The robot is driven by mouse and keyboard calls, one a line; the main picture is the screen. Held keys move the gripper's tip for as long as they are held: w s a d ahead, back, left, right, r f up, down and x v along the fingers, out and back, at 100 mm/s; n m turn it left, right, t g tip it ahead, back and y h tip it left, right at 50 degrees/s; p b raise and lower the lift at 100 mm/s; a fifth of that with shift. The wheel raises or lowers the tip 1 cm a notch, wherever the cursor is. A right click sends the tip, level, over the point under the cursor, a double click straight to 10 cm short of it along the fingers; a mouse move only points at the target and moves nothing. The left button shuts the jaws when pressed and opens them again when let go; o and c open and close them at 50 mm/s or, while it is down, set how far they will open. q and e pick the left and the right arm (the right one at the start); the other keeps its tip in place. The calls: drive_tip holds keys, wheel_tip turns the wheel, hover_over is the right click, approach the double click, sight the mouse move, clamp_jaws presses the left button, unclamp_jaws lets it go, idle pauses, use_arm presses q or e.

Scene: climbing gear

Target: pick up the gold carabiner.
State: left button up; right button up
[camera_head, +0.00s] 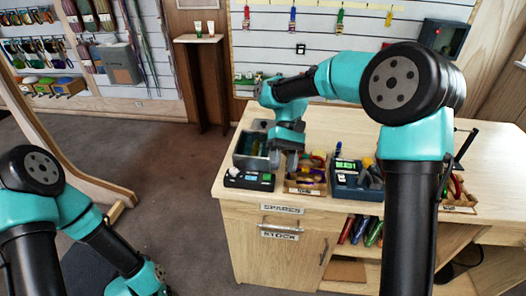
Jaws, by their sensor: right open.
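A small wooden tray (305,190) near the counter's front edge holds several coloured pieces, purple, red and yellowish, that look like carabiners. I cannot tell for sure which of them is the gold carabiner. My right gripper (284,161) points down above the counter, between a grey metal bin and the wooden tray. Its jaws are open, and I see nothing held between them. It hides part of the bin and the tray's left side. My left arm is at the lower left, and its gripper is not visible.
The grey metal bin (243,153) stands left of the tray, behind a black device (249,180). A dark blue bin (345,185) stands right of the tray. My right forearm covers part of the counter's right. The counter top (340,122) behind the bins is mostly bare.

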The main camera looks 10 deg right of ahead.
drive_tip(key=w+a+r+m+t+h, duration=0.25)
drive_tip(key=w+t, duration=0.25)
drive_tip(key=w, duration=0.7)
wheel_tip(320, 180, up, 5)
drive_tip(key=m+t+h, duration=0.1)
drive_tip(key=m+t, duration=0.2)
drive_tip(key=t, duration=0.1)
hover_over(255, 145)
drive_tip(key=shift+w, duration=0.1)
drive_tip(key=shift+f, duration=0.15)
wheel_tip(255, 145, down, 12)
drive_tip(key=shift+f, duration=0.1)
drive_tip(key=shift+f, duration=2.55)
